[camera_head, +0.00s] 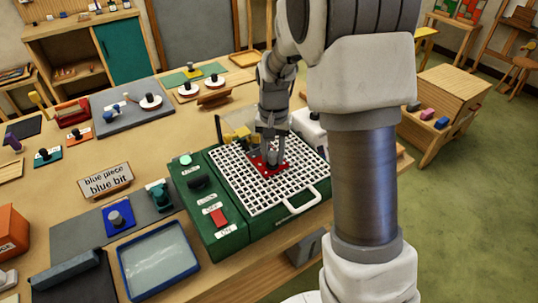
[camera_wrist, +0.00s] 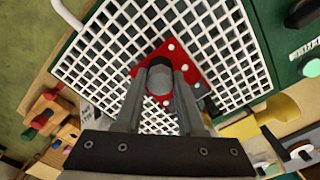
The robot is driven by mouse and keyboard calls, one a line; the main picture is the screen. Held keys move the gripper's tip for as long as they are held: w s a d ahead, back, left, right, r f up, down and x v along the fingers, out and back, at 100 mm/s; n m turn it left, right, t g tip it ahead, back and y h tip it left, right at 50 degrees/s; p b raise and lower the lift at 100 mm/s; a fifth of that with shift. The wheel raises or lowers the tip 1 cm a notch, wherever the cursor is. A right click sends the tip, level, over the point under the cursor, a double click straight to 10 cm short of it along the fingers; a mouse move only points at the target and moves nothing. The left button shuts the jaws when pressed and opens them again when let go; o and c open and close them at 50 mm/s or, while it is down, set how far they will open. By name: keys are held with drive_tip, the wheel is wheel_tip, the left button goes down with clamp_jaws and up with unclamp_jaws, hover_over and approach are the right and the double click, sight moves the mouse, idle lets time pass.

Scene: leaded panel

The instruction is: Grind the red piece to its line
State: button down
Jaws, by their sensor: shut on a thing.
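The red piece (camera_head: 262,168) is a flat plate with white dots and a grey knob. It lies on the white grid top (camera_head: 243,197) of the green grinder (camera_head: 218,247). The red piece also shows in the wrist view (camera_wrist: 172,50). My gripper (camera_head: 271,152) points down over it, and in the wrist view its fingers (camera_wrist: 160,85) are closed around the grey knob (camera_wrist: 159,82). The fingers and knob hide part of the plate. The line on it cannot be made out. The grinder's front carries a red switch (camera_head: 218,217) above an "ON" label.
A yellow part (camera_head: 238,136) stands behind the grid, and a white handle (camera_head: 302,201) is at its front right. Left are a "blue piece blue bit" sign (camera_head: 106,181), a blue knobbed piece (camera_head: 117,219) and a blue-rimmed tray (camera_head: 158,262).

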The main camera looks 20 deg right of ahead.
drive_tip(key=shift+w+d, duration=0.2)
drive_tip(key=shift+d, duration=0.15)
drive_tip(key=shift+w+d, duration=0.1)
drive_tip(key=shift+d, duration=0.3)
drive_tip(key=shift+s+d+b, duration=0.2)
drive_tip(key=shift+s+d, duration=0.1)
drive_tip(key=shift+s, duration=0.7)
drive_tip(key=shift+s+d+b, duration=0.2)
drive_tip(key=shift+s+d, duration=0.05)
drive_tip(key=shift+s, duration=0.7)
drive_tip(key=shift+c, duration=2.2)
unclamp_jaws()
drive_tip(key=shift+r, duration=0.1)
